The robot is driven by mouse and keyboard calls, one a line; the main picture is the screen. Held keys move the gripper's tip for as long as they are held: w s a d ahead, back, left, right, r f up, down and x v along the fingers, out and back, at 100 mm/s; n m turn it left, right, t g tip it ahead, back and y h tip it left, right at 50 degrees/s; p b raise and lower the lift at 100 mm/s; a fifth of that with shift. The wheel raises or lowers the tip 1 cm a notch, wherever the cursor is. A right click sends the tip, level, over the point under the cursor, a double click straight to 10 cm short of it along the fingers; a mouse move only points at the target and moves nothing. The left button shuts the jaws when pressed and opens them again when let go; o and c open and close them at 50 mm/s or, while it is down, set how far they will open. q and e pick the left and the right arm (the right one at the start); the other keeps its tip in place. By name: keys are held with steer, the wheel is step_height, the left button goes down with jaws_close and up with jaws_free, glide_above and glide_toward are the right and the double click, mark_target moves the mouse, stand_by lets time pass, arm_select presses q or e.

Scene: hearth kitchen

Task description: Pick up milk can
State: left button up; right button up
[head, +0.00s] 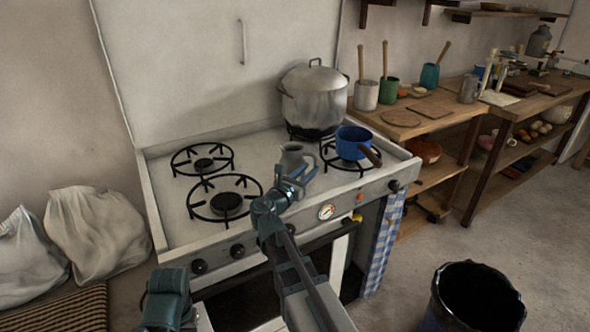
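A small grey metal can (293,157), shaped like a milk can or jug, stands upright on the stove top between the burners. My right gripper (297,174) is right at its near side, with its fingers apart and partly covering the can's lower part. I cannot tell whether the fingers touch it. A larger grey can with a lid (538,41) stands far back at the right on the wooden counter. Part of my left arm shows at the bottom left, but its gripper is out of view.
The stove (190,225) has a large lidded pot (314,100) at the back and a blue saucepan (353,141) just right of the small can. A black bin (474,298) stands on the floor at the right. White sacks (95,228) lie at the left.

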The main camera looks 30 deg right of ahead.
mark_target(315, 162)
steer(key=x, duration=0.5)
steer(key=shift+w+f, duration=0.1)
steer(key=shift+w, duration=0.05)
steer(key=shift+c, duration=0.2)
jaws_close()
stand_by(1.0)
